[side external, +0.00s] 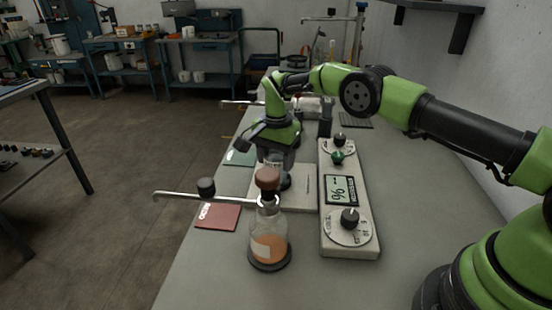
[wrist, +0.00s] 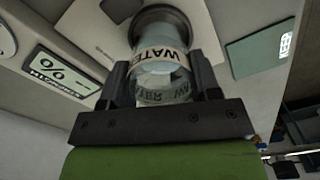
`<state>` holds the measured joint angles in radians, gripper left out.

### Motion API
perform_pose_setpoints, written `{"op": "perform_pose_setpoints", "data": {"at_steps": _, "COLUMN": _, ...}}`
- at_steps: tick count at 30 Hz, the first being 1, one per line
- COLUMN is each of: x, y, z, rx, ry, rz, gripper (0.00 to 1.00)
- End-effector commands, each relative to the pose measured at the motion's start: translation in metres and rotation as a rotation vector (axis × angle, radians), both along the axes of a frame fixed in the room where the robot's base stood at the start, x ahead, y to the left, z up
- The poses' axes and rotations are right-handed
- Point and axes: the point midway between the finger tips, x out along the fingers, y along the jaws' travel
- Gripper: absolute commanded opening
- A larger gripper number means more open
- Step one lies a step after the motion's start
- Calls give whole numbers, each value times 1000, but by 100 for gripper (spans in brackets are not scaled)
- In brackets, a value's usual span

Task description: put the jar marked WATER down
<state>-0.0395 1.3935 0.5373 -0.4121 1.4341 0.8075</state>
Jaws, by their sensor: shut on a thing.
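The jar marked WATER (wrist: 160,58) is a clear glass jar with a pale lettered band and a dark ring at its far end. My gripper (wrist: 163,80) is shut on it, one dark finger on each side. In the side view my gripper (side external: 276,152) points down over a pale board (side external: 302,195), and it hides most of the jar. The jar's lower end is at or close above the board; I cannot tell whether it touches.
A flask of orange contents (side external: 268,247) with a brown stopper and a side rod stands in front. A control box (side external: 338,238) with knobs and display lies right. A red card (side external: 217,216) and a green card (side external: 240,158) lie left. The bench (side external: 200,270) is bare at front left.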

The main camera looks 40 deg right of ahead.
Motion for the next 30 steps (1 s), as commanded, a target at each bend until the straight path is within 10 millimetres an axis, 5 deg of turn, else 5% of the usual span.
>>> {"op": "perform_pose_setpoints", "data": {"at_steps": 11, "x": 0, "y": 0, "z": -6, "rx": 0, "ry": 0, "rz": -1, "gripper": 32}}
{"op": "perform_pose_setpoints", "data": {"at_steps": 12, "x": 0, "y": 0, "z": -6, "rx": 0, "ry": 0, "rz": -1, "gripper": 61}}
{"op": "perform_pose_setpoints", "data": {"at_steps": 15, "x": 0, "y": 0, "z": -6, "rx": 0, "ry": 0, "rz": -1, "gripper": 82}}
{"op": "perform_pose_setpoints", "data": {"at_steps": 24, "x": 0, "y": 0, "z": -3, "rx": 1, "ry": -2, "rz": 0, "gripper": 82}}
{"op": "perform_pose_setpoints", "data": {"at_steps": 30, "x": 1, "y": 0, "z": 26, "rx": 1, "ry": -5, "rz": -1, "gripper": 82}}
